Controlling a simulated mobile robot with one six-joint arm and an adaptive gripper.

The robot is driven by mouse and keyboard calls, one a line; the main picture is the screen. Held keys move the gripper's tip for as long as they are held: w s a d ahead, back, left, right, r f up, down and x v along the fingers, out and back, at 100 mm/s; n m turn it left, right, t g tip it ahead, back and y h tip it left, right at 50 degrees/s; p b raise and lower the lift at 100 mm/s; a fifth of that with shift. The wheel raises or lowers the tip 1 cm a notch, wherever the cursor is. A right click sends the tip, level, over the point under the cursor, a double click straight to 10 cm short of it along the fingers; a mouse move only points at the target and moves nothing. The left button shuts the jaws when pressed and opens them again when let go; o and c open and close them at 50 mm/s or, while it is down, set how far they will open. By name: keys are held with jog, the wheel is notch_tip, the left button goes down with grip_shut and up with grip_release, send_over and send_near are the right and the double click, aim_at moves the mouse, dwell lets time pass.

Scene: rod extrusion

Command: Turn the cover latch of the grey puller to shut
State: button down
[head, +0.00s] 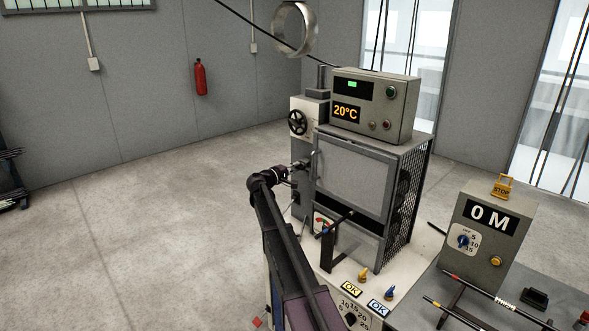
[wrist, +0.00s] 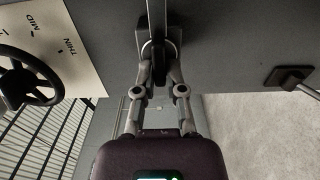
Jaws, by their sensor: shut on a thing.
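In the wrist view the cover latch (wrist: 156,18) is a narrow grey bar on a dark round pivot and a grey block. My gripper (wrist: 158,68) is shut on the latch near its pivot. In the head view my gripper (head: 302,165) is at the left edge of the cover, below the black handwheel. The latch is too small and hidden there to make out its angle.
The handwheel (wrist: 28,82) and its THIN/MID plate are close at left in the wrist view. Open floor (head: 130,235) lies left.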

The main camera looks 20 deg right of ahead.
jog(key=shift+d, duration=0.15)
jog(key=c, duration=0.7)
grip_release()
jog(key=shift+s, duration=0.1)
jog(key=v, duration=1.2)
